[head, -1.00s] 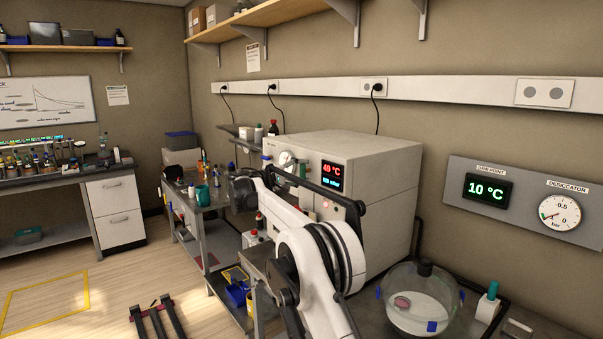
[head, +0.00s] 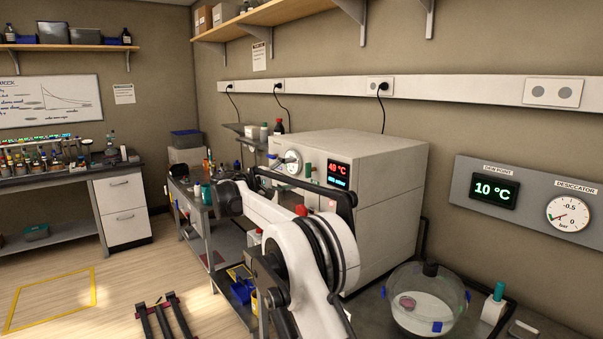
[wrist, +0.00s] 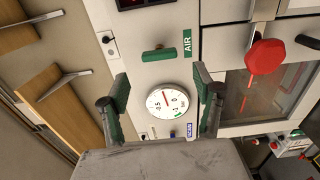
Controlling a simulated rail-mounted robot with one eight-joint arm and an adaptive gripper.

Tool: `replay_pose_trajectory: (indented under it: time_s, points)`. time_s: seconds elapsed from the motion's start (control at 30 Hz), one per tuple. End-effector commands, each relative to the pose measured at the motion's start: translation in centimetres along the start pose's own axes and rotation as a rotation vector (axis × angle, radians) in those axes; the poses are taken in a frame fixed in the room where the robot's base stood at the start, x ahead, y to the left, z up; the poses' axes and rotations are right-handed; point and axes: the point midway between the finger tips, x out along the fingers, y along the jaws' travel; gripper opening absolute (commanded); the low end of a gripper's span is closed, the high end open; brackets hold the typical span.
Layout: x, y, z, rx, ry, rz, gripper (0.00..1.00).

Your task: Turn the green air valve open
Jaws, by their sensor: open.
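The green air valve handle (wrist: 152,55) is a short bar on the pale front panel in the wrist view, beside a green AIR label (wrist: 187,43). It lies crosswise to the label's text. In the head view the valve (head: 308,170) shows as a small upright green bar beside the red display. My gripper (wrist: 162,88) is open and empty, its green-padded fingers spread wide. In the wrist view the valve sits beyond the fingertips, above the gap between them, and looks apart from both. The gripper's fingers cannot be made out in the head view.
A round white dial gauge (wrist: 168,101) shows between my fingers. A red knob (wrist: 265,57) stands out to the right, by the oven window. The oven box (head: 385,190) stands on the bench, with a glass desiccator (head: 425,300) to its right.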

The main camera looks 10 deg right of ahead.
Motion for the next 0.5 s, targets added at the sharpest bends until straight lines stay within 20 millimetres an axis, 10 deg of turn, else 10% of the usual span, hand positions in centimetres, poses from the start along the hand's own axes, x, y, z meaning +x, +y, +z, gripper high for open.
replay_pose_trajectory:
  time_s: [0.5]
  points:
    - [-4.7, 0.0, 0.0, 0.000, -0.001, 0.000, 0.64]
